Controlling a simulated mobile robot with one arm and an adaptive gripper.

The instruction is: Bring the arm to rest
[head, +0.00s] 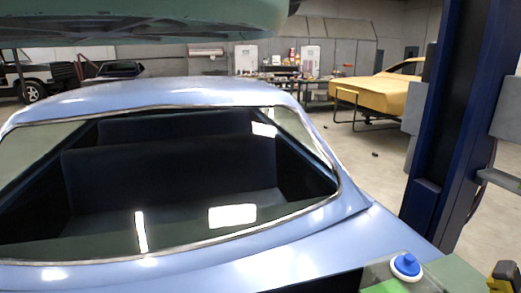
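My gripper and arm cannot be made out in the head view. No hand or fingers show over the light blue car (330,248), which fills the lower left and middle of the picture. Its rear window (150,215) faces me, with dark seats behind the glass.
A round blue and white piece (406,265) sits on something green at the bottom right, near an orange item (505,278). A dark blue post (458,120) stands at right. A yellow car shell (372,93) and a cluttered bench (285,76) stand behind. Open floor (350,165) lies between.

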